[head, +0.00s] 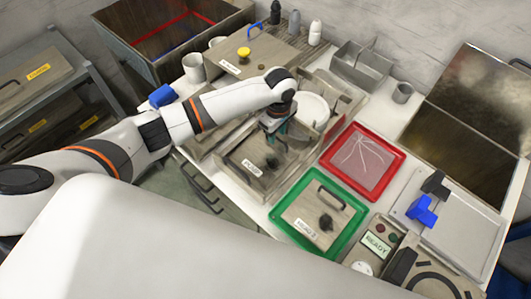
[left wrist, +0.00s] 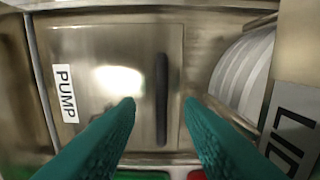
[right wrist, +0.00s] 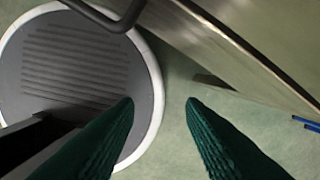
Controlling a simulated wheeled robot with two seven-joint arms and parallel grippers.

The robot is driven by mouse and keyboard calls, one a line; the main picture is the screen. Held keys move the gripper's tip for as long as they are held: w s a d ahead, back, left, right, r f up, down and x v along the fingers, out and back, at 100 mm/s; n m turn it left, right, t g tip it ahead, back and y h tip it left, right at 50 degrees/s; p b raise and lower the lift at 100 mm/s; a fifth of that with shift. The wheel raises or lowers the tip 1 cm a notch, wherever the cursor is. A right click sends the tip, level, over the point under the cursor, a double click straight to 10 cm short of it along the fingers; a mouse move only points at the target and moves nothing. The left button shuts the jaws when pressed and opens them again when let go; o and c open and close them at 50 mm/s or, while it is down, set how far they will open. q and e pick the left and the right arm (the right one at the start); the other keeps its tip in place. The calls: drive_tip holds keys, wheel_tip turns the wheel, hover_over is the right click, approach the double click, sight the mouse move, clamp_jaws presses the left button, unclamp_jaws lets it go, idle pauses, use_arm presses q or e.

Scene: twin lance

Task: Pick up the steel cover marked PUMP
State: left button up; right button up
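My right gripper (right wrist: 160,103) is open and empty above the floor, outside the head view.
White round dishes (head: 310,110) stand right of the cover. A red tray (head: 391,150) and a green tray (head: 283,218) with another handled cover (head: 305,215) are in front. A cover with a yellow knob (head: 244,52) lies behind. A metal front (right wrist: 245,50) is near my right gripper.

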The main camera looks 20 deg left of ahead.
use_arm(q)
drive_tip(key=shift+f, duration=0.85)
clamp_jaws()
drive_tip(key=shift+w+r, duration=0.1)
drive_tip(key=shift+r, duration=0.05)
idle(0.6)
